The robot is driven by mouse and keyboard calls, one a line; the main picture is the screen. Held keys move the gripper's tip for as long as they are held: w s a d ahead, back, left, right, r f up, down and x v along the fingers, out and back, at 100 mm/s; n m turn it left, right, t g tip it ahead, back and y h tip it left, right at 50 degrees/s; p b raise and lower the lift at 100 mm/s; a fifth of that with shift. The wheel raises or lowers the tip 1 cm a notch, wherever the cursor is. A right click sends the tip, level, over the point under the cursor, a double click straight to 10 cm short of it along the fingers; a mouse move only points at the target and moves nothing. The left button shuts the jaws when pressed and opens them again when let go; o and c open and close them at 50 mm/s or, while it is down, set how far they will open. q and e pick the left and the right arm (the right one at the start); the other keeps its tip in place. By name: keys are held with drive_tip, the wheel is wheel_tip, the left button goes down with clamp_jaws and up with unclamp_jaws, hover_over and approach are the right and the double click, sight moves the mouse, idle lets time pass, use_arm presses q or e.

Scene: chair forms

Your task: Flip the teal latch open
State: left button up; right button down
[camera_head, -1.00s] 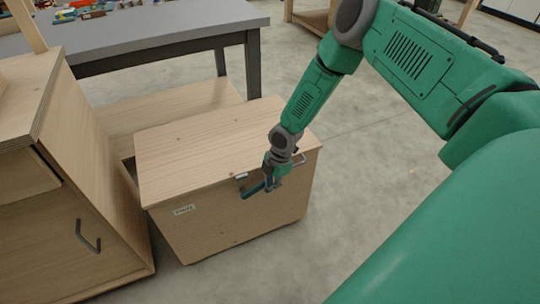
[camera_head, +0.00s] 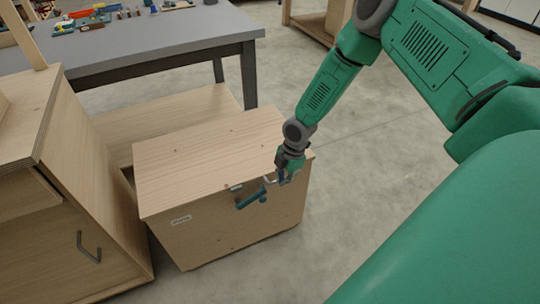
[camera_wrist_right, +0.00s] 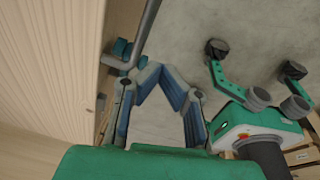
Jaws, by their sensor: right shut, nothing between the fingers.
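The teal latch (camera_head: 251,199) is on the front of a light wooden chest (camera_head: 205,236), just below the lid edge. Its teal bar slants up to the right; a small pale metal plate (camera_head: 236,187) is by it at the lid edge. My right gripper (camera_head: 285,180) is just right of the latch, at the chest's front right. In the right wrist view its fingers (camera_wrist_right: 156,73) meet at the tips with nothing between them. A teal piece, seemingly the latch (camera_wrist_right: 122,48), shows left of the fingertips there, near a grey metal bar (camera_wrist_right: 147,30). My left gripper is out of view.
A wooden cabinet (camera_head: 50,235) with a dark handle stands close left of the chest. A grey table (camera_head: 150,38) with small tools and coloured items stands behind. The floor (camera_head: 370,190) right of the chest is clear.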

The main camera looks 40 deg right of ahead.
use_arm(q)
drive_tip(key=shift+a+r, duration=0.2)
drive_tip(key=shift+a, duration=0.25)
use_arm(e)
drive_tip(key=shift+s+d+r, duration=0.25)
drive_tip(key=shift+d+r, duration=0.25)
drive_tip(key=shift+d, duration=0.05)
drive_tip(key=shift+s+d+r, duration=0.2)
drive_tip(key=shift+d+r, duration=0.3)
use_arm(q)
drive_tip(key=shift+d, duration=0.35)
use_arm(e)
drive_tip(key=shift+d+f, duration=0.15)
drive_tip(key=shift+d, duration=0.15)
drive_tip(key=shift+a, duration=0.1)
